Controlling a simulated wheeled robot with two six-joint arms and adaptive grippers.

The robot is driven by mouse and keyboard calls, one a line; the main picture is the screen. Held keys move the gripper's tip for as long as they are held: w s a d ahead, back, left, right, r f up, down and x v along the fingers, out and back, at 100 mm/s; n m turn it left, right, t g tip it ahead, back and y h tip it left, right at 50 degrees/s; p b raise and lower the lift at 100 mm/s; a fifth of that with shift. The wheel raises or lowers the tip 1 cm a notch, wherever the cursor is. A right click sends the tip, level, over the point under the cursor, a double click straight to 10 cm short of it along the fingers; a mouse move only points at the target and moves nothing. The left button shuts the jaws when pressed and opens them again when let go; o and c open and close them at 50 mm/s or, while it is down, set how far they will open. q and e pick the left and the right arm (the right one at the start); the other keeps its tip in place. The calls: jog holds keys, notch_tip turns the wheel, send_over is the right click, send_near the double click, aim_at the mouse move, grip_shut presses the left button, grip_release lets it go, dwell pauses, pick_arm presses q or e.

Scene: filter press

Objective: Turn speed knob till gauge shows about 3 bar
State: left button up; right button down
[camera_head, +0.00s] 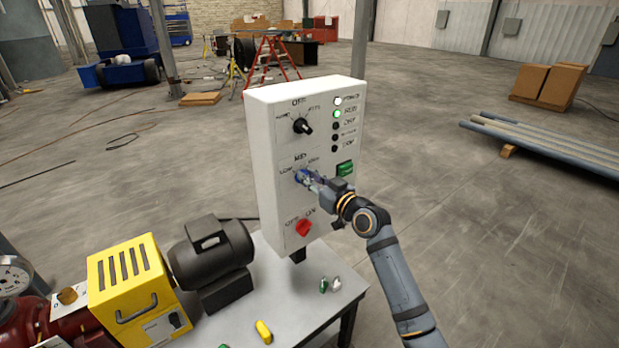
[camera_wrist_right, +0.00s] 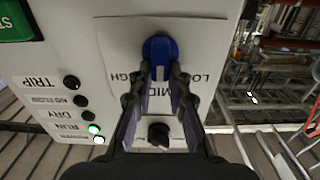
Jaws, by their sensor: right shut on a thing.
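The blue speed knob (camera_wrist_right: 160,47) is on the white control box, between the labels LOW, MID and HIGH. My right gripper (camera_head: 306,178) reaches it from the right in the head view. In the right wrist view my right gripper (camera_wrist_right: 161,75) is shut on the knob, a finger on each side. A white mark shows on the knob between the fingers. The round gauge (camera_head: 14,275) is at the left edge of the head view; its reading is too small to tell. My left gripper is not in view.
The control box (camera_head: 263,150) has a black selector (camera_head: 302,126) above, a red knob (camera_head: 304,228) below and a green button (camera_head: 345,168). The green RUN lamp (camera_head: 337,114) is lit. A yellow unit (camera_head: 130,290) and dark motor (camera_head: 212,255) stand left.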

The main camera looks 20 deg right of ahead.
jog(key=shift+m, duration=0.3)
jog(key=m, duration=0.2)
jog(key=m+p, duration=0.1)
jog(key=m, duration=0.2)
jog(key=d+m+p, duration=0.1)
jog(key=m, duration=0.2)
jog(key=shift+w+f, duration=0.1)
jog(key=shift+w, duration=0.1)
jog(key=shift+m+p, duration=0.3)
jog(key=c, duration=1.3)
grip_release()
jog(key=shift+w+f, duration=0.1)
jog(key=shift+f, duration=0.05)
